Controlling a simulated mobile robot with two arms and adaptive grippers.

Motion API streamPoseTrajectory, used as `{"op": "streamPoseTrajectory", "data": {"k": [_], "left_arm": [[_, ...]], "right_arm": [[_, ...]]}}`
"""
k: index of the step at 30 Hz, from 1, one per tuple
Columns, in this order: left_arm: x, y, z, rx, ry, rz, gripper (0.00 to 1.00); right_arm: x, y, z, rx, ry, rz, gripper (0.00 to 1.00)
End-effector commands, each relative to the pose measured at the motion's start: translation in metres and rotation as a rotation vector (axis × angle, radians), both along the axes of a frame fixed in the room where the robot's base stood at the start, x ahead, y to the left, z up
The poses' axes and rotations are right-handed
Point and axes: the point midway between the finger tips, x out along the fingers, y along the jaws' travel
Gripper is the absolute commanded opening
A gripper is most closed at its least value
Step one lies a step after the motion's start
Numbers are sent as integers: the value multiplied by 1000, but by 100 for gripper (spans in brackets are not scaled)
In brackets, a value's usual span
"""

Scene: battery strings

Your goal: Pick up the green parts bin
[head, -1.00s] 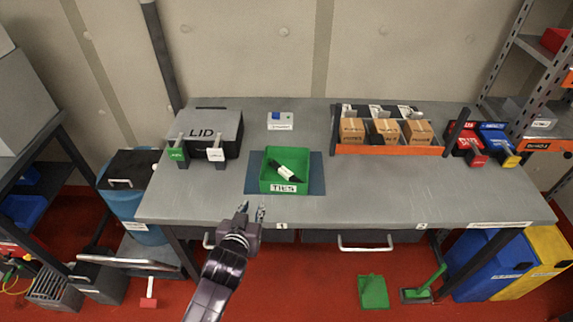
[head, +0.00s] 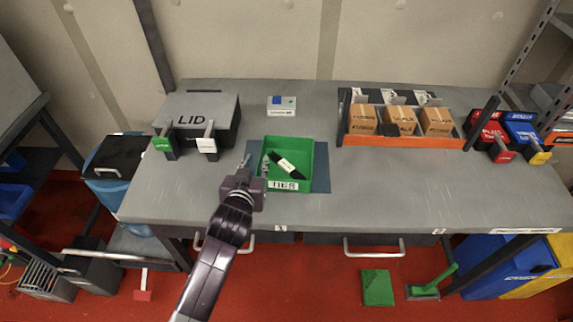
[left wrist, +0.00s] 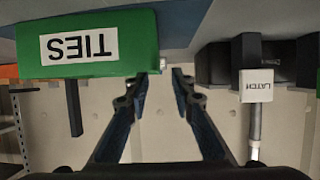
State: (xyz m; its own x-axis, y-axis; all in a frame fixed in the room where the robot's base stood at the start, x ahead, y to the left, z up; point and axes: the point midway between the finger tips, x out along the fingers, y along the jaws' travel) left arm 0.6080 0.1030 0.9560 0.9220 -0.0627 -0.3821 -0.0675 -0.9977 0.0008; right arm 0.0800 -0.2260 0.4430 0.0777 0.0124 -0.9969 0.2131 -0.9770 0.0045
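The green parts bin (head: 307,155) stands upright on a dark blue mat (head: 323,172) on the workbench. It has a white TIES label on its front and holds a black bundle with a white band (head: 289,165). My left gripper (head: 256,164) is at the bin's left wall, one finger outside and one over the inside. The fingers are open; contact cannot be told. My right gripper is not in view.
The workbench (head: 370,185) has a black LID box (head: 225,125) with green and white tags left of the bin. A small white-and-blue box (head: 281,105) stands behind it. An orange rack (head: 400,142) with cartons is to the right. Bare bench lies right of the mat.

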Motion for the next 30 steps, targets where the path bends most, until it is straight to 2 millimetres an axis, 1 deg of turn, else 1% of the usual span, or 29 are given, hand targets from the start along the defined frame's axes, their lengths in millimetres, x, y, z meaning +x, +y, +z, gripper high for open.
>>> {"op": "streamPoseTrajectory", "data": {"k": [5,10,15,18,25,30], "left_arm": [[11,-1,-4,1,1,1,22],[29,-4,-13,2,3,1,22],[45,-5,-21,1,1,0,22],[48,-6,-23,0,0,0,22],[48,-6,-24,0,1,0,22],[48,-6,-24,0,1,0,4]], "right_arm": [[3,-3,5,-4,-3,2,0],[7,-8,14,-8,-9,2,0],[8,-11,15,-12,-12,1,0],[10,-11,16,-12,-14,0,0],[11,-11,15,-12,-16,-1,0],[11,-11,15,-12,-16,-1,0]]}}
